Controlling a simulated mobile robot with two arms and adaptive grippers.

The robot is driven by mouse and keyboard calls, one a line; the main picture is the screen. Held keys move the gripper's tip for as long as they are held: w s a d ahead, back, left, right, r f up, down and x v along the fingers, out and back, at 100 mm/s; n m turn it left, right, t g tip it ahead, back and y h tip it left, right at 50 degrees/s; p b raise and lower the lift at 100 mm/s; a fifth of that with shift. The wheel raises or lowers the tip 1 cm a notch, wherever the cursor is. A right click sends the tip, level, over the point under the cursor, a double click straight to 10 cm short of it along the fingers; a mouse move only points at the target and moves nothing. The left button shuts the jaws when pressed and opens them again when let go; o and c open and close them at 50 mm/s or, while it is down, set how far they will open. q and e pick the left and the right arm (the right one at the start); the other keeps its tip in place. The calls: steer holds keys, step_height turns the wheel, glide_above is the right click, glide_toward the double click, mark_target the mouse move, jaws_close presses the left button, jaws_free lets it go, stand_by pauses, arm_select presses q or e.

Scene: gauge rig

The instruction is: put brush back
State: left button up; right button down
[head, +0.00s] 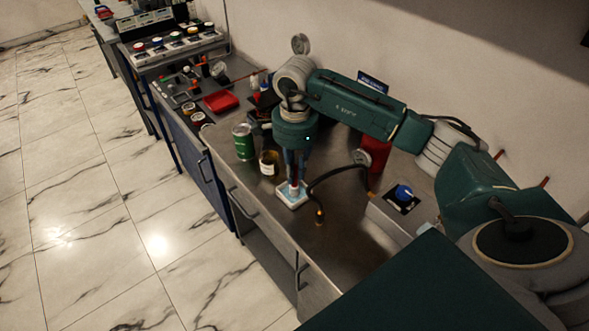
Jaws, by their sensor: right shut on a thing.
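My right gripper (295,164) points down over the metal bench and is shut on a slim, upright reddish thing, which looks like the brush (294,184). Its lower end is over a small white and light-blue tray (285,201); I cannot tell whether it touches. The gripper's fingers hide most of the brush. My left gripper is not in view.
A black hose with a brass end (319,216) curves close on the right. A red object (375,153) and a blue knob (403,193) are further right. Bare bench lies in front.

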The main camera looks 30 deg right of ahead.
steer(key=shift+f, duration=0.1)
steer(key=c, duration=2.2)
jaws_free()
steer(key=shift+f, duration=0.1)
steer(key=o, duration=0.5)
steer(key=shift+r, duration=0.45)
step_height(320, 180, up, 11)
steer(key=b, duration=0.2)
steer(key=shift+b, duration=0.35)
steer(key=shift+s+r, duration=0.1)
steer(key=shift+r, duration=0.2)
